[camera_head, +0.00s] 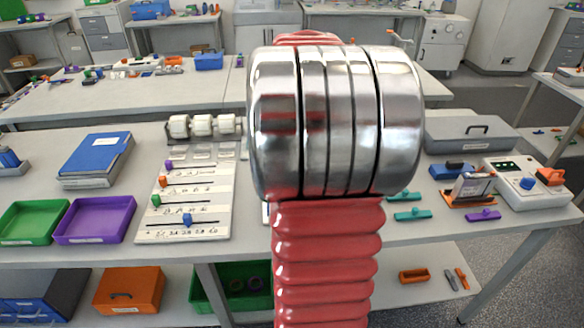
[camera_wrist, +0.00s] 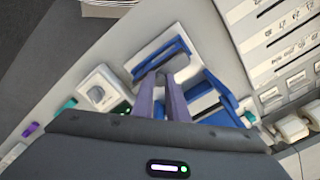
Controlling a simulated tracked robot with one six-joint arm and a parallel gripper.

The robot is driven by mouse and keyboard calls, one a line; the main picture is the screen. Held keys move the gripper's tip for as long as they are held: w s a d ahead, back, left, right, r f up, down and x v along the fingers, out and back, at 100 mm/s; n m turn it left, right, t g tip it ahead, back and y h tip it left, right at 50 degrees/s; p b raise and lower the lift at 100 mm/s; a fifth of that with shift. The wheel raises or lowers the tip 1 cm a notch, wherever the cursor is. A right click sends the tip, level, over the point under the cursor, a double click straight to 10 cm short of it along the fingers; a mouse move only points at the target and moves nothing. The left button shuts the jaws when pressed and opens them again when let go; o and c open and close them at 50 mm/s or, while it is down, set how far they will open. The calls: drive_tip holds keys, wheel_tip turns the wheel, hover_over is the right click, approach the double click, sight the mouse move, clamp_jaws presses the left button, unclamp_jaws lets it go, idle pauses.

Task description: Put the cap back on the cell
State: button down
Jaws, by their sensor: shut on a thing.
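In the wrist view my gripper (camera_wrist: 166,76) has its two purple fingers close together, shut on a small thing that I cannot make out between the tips. The tips are over a pale grey and white piece with blue bars (camera_wrist: 163,58). More blue bars (camera_wrist: 222,98) lie just right of the fingers. I cannot tell which part there is the cell or the cap, or whether the tips touch anything. In the head view my own arm covers the middle, and my gripper is hidden behind it.
A white device with a dial (camera_wrist: 100,88) stands left of the fingers in the wrist view. A white slider panel (camera_head: 190,190) is left on the bench, beside purple (camera_head: 96,220) and green (camera_head: 32,222) trays. Small clips (camera_head: 412,214) and a control box (camera_head: 525,183) are right.

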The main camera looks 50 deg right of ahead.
drive_tip(key=shift+f, duration=0.45)
idle(0.8)
idle(0.3)
drive_tip(key=c, duration=1.2)
unclamp_jaws()
drive_tip(key=shift+r, duration=3.5)
drive_tip(key=shift+c, duration=0.5)
clamp_jaws()
drive_tip(key=shift+f, duration=1.8)
